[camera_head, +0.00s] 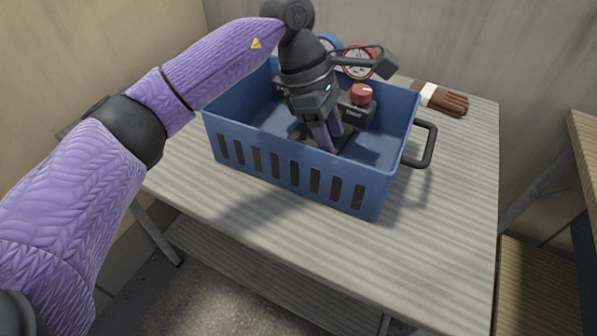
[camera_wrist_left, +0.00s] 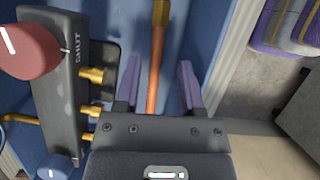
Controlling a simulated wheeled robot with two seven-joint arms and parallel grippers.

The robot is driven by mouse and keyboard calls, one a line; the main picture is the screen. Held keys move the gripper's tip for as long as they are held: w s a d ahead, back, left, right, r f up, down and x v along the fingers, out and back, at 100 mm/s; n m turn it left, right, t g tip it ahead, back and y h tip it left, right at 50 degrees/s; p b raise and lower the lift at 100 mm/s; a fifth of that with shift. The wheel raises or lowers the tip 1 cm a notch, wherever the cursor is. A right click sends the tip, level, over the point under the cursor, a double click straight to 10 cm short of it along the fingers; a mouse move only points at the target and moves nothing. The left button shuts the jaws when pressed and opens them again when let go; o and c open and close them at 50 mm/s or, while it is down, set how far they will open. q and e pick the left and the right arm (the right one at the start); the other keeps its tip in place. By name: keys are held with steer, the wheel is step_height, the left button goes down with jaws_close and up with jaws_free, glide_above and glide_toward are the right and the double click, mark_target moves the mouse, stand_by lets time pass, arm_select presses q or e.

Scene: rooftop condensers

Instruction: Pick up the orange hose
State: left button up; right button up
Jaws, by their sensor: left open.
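The orange hose (camera_wrist_left: 154,75) shows in the left wrist view as a straight length with a brass-coloured end, between the two purple fingers of my left gripper (camera_wrist_left: 160,68). Gaps show on both sides of it, so the open fingers do not grip it. In the head view my left gripper (camera_head: 328,134) points down inside the blue crate (camera_head: 290,180). The hose cannot be made out there, behind the gripper and the crate's front wall.
A dark gauge manifold with a red knob (camera_head: 362,93) marked SHUT lies in the crate, beside the fingers in the left wrist view (camera_wrist_left: 62,80). A red gauge (camera_head: 360,62) stands behind.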

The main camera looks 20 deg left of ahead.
arm_select(q)
steer(key=b+x, duration=0.4)
steer(key=x, duration=0.5)
steer(key=shift+f, duration=0.3)
steer(key=shift+r, duration=0.2)
steer(key=c, duration=0.6)
jaws_close()
